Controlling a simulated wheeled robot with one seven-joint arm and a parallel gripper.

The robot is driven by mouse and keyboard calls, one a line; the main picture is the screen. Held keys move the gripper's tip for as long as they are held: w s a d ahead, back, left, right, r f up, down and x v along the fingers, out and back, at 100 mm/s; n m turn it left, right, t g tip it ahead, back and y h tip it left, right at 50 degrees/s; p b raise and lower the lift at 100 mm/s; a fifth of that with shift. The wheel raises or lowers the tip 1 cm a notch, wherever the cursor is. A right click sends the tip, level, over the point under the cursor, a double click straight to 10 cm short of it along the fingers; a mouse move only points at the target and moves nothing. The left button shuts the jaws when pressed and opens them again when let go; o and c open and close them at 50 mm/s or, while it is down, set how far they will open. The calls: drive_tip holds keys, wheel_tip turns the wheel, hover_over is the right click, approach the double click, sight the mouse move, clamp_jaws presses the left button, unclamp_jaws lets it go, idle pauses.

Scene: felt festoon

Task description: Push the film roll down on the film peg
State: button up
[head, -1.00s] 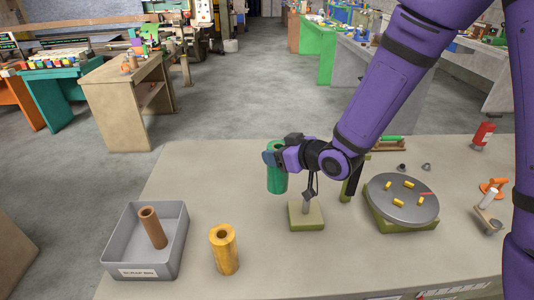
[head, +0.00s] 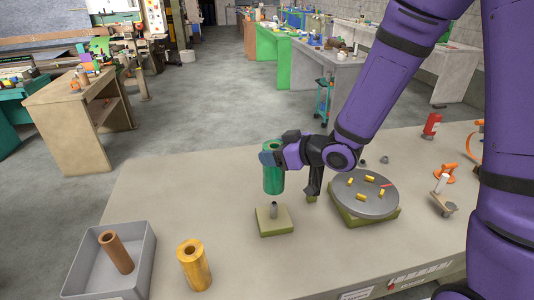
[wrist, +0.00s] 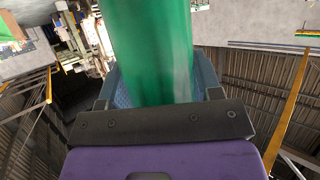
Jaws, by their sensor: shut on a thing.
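My gripper (head: 268,160) is shut on the green film roll (head: 273,180). The roll is upright, with its open top end showing, and hangs in the air. In the wrist view the green roll (wrist: 150,50) fills the middle between the fingers. The film peg (head: 273,211) is a short grey pin on a square olive base (head: 274,222) on the table. In the head view the roll's lower end appears just above the peg, with a small gap; I cannot tell whether they line up in depth.
A yellow roll (head: 194,267) stands on the table at the front left, beside a grey scrap bin (head: 147,262) with a brown tube (head: 116,252) in it. A round turntable (head: 363,197) with small yellow pieces is on the right. A red cylinder (head: 432,125) stands farther back.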

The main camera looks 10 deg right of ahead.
drive_tip(key=shift+d, duration=0.1)
idle(0.4)
hover_over(283, 187)
drive_tip(key=w+a, duration=0.2)
drive_tip(key=shift+s+f, duration=0.2)
drive_tip(key=shift+f, duration=5.65)
drive_tip(key=o, duration=1.4)
